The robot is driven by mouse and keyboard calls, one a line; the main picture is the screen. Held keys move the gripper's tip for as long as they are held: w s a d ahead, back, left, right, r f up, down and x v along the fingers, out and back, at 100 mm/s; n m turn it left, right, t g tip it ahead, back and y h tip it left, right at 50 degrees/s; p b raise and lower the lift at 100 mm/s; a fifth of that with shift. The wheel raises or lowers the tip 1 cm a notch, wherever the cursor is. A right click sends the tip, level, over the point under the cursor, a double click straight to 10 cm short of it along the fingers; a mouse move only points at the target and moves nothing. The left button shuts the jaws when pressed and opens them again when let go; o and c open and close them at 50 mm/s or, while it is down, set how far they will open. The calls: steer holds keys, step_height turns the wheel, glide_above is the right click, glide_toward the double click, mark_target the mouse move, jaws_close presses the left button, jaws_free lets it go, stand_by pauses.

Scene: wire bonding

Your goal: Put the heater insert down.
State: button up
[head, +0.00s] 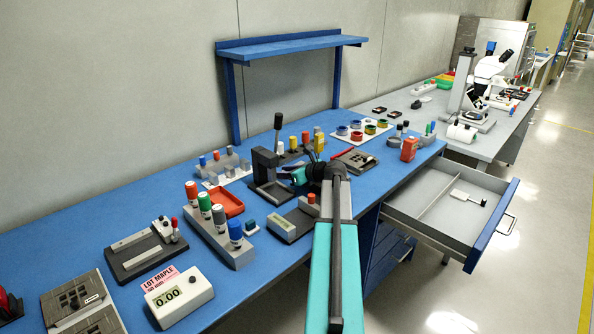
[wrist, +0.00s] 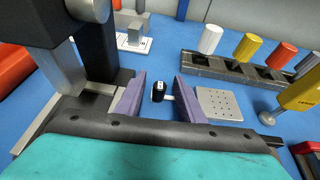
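A small black piece with a light top and a short pale pin on its right side (wrist: 157,92) shows in the wrist view; I take it to be the heater insert. It appears to be on the blue bench top, between and apart from my purple fingers. My gripper (wrist: 160,78) is open, with a clear gap on each side of the piece. In the head view my gripper (head: 297,176) is low over the bench beside the black lever press (head: 266,172). The insert cannot be made out there.
The press column (wrist: 98,50) stands close on the left in the wrist view. A small perforated metal plate (wrist: 219,104) lies close on the right. A rack with coloured caps (wrist: 245,73) is behind. An open drawer (head: 425,208) juts out at the right.

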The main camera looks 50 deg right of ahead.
jaws_close()
steer(key=shift+r, duration=0.15)
steer(key=shift+r, duration=4.9)
